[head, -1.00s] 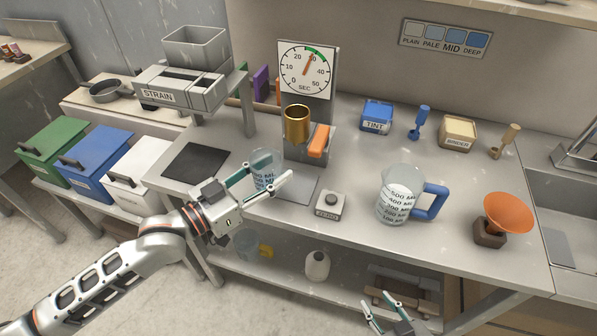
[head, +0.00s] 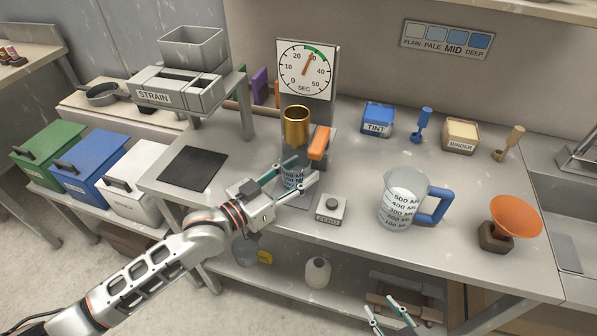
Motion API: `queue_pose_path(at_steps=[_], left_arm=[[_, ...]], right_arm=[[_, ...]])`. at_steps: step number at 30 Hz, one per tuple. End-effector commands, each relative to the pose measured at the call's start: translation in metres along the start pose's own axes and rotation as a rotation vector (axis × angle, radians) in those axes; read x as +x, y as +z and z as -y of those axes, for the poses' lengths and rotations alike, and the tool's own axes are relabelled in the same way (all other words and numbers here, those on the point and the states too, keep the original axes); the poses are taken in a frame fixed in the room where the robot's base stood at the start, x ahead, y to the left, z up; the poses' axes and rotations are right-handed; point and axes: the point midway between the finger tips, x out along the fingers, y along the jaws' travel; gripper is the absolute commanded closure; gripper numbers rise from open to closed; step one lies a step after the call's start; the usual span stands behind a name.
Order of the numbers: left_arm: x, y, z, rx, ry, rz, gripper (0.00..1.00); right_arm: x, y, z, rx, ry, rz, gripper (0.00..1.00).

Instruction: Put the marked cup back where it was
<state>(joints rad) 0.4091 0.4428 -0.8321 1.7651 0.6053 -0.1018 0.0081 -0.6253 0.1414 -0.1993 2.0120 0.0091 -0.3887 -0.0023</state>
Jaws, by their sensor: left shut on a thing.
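The marked cup (head: 291,178) is a small clear cup with dark measuring marks. My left gripper (head: 306,168) is shut on it, with a finger on either side. The cup looks upright, in front of the dial stand and over the grey plate (head: 312,194) left of the ZERO button. The gripper covers part of it, and I cannot tell whether its base touches the plate. My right gripper (head: 380,304) is open and empty at the bottom edge, in front of the table.
A brass cup (head: 297,127) and orange lever (head: 319,142) are on the dial stand (head: 306,72) just behind. The ZERO box (head: 331,208) and blue-handled jug (head: 403,197) stand to the right. A dark mat (head: 192,168) lies left on the bench, with clear surface around it.

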Motion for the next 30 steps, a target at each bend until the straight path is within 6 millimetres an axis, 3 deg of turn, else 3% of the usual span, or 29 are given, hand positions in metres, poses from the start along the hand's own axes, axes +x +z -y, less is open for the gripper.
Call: queue_pose_path(at_steps=[5, 6, 7, 20, 30], left_arm=[[0.000, 0.005, 0.000, 0.000, 0.000, 0.001, 0.87], [0.000, 0.004, 0.000, 0.000, 0.000, 0.000, 0.50], [0.000, 0.004, 0.000, 0.000, 0.000, 0.000, 0.44], [-0.001, -0.003, 0.000, 0.001, 0.000, -0.001, 0.44], [-0.063, 0.000, 0.000, 0.001, 0.000, 0.003, 0.44]], right_arm=[[0.001, 0.003, 0.001, 0.000, -0.001, 0.004, 0.65], [0.000, 0.003, 0.001, 0.000, -0.001, 0.004, 0.65], [0.000, 0.003, 0.001, 0.000, -0.001, 0.004, 0.65], [-0.005, 0.005, 0.003, 0.003, -0.005, 0.011, 0.65], [-0.006, 0.000, 0.004, 0.008, -0.007, 0.006, 0.65]])
